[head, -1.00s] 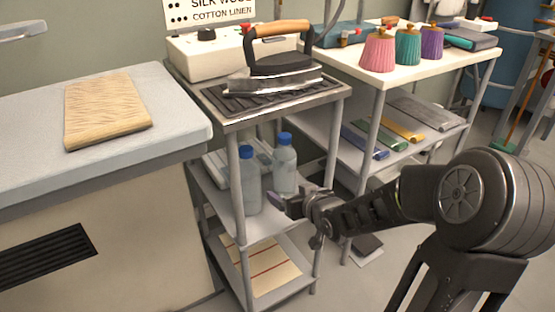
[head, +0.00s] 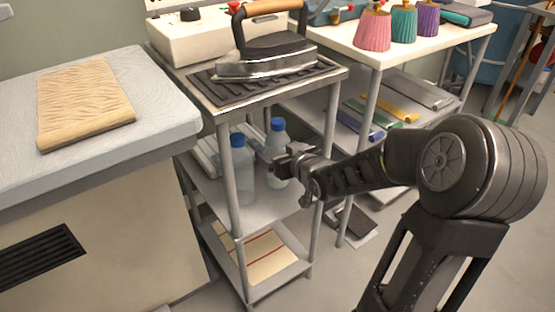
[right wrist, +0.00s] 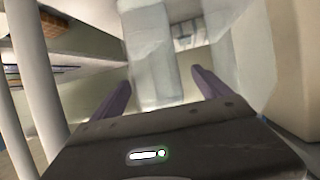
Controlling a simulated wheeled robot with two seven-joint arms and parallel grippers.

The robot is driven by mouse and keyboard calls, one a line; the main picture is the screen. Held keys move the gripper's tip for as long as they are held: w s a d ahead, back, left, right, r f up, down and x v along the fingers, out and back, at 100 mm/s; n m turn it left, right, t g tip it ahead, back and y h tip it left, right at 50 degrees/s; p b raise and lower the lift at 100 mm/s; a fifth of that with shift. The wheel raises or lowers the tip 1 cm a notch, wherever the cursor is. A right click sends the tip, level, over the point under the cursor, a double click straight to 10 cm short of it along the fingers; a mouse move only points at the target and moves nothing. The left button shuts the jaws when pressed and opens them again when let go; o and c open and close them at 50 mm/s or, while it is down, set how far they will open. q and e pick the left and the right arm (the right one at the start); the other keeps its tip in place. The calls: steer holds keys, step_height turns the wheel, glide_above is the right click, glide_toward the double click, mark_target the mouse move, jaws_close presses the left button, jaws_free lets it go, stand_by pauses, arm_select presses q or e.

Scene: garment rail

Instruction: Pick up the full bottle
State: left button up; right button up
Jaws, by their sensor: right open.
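Two clear bottles with blue caps stand upright on the middle shelf of the steel stand. One bottle (head: 243,168) is at the left, nearer the front post; the other bottle (head: 279,140) is further right. I cannot tell from their look which is full. My right gripper (head: 280,163) is at the stand's right side, in front of the right bottle's lower part. In the right wrist view its two purple fingers (right wrist: 160,95) are apart and empty. A pale translucent bottle (right wrist: 150,50) shows ahead between them, with another pale shape to the right. My left gripper is out of view.
An iron (head: 268,55) sits on the stand's top, above the bottles. Steel posts (head: 229,180) frame the shelf. A padded board (head: 165,120) is at left, and a white table (head: 420,45) with colored cones is at right. A lower shelf (head: 290,270) holds striped cloth.

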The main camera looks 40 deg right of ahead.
steer(key=b+x, duration=0.1)
steer(key=x, duration=0.4)
steer(key=shift+w+d+f+b, duration=0.1)
steer(key=shift+d+b, duration=0.15)
steer(key=shift+b, duration=0.15)
steer(key=shift+c, duration=0.5)
jaws_close()
stand_by(1.0)
